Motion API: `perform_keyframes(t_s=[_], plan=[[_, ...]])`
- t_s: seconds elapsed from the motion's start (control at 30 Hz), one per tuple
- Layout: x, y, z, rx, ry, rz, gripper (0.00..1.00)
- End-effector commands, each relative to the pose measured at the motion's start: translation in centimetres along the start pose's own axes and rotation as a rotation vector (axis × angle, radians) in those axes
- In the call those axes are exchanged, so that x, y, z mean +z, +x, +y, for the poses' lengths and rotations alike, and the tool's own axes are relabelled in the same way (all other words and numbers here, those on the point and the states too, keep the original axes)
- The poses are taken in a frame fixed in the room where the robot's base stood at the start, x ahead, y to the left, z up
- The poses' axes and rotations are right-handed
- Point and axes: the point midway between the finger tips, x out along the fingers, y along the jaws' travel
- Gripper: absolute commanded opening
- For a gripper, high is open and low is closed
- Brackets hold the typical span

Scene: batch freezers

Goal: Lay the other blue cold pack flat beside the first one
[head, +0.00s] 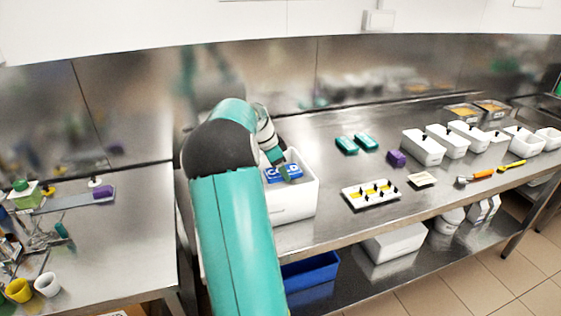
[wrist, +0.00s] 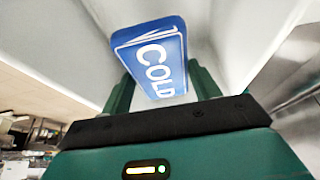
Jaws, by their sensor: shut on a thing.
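A blue cold pack with white COLD lettering (wrist: 152,58) is between the two green fingers of my gripper (wrist: 162,84) in the wrist view, and the fingers are shut on it. White walls rise around it there. In the head view my gripper (head: 284,168) reaches down into a white open-topped box (head: 294,207). A blue pack face with white lettering (head: 273,175) shows inside the box, partly covered by a finger. I cannot tell whether this is the held pack or another one. My arm hides the box's left side.
Two teal packs (head: 357,143), a purple block (head: 397,158) and a white tray with yellow and black pieces (head: 350,200) lie on the steel bench to the right. White bins (head: 424,150) stand farther right. A blue bin (head: 311,270) sits on the lower shelf.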

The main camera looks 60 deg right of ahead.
Motion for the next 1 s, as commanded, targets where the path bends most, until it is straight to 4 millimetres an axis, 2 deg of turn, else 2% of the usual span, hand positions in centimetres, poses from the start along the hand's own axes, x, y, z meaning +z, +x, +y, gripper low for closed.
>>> perform_keyframes(t_s=[1.0], plan=[[3.6,8.3,-0.1,0.001,-0.002,0.0,0.3]])
